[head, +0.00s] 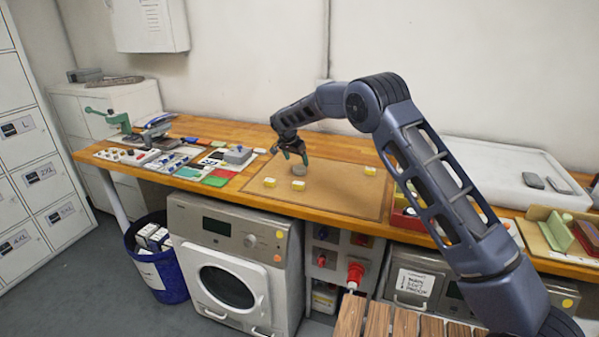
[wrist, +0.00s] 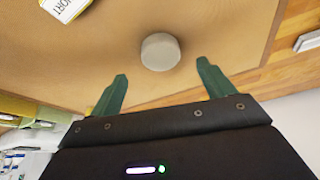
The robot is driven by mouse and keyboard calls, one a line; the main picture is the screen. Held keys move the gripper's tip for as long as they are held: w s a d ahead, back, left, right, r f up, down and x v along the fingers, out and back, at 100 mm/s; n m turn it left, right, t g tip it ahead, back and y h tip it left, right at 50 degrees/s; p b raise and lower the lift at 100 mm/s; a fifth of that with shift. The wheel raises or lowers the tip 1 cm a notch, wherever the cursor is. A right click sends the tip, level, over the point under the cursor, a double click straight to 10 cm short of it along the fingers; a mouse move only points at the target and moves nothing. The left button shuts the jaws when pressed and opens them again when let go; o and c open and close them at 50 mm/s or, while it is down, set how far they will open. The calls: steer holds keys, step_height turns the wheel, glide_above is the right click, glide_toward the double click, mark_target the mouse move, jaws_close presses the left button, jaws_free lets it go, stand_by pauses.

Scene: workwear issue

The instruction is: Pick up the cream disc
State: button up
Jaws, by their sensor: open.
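The cream disc (wrist: 160,51) is a short, round, pale grey-cream piece lying flat on the brown mat (wrist: 110,60). In the head view the disc (head: 299,170) shows small on the mat (head: 335,198), just below my gripper. My gripper (head: 293,156) hangs over the mat with its green fingers apart. In the wrist view the gripper (wrist: 162,73) is open and empty. The disc lies just beyond the fingertips, roughly centred between them, and neither finger appears to touch it.
Yellow-and-white labelled blocks (head: 298,185) (head: 370,171) lie on the mat around the disc. Trays of small parts and cards (head: 165,163) cover the bench to the left. A red bin (head: 404,219) and a white tray (head: 500,180) stand to the right. The mat's front is mostly clear.

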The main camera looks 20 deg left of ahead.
mark_target(299, 167)
steer(key=shift+x, duration=2.85)
steer(key=shift+w+r, duration=0.1)
steer(key=shift+w, duration=0.05)
steer(key=c, duration=1.1)
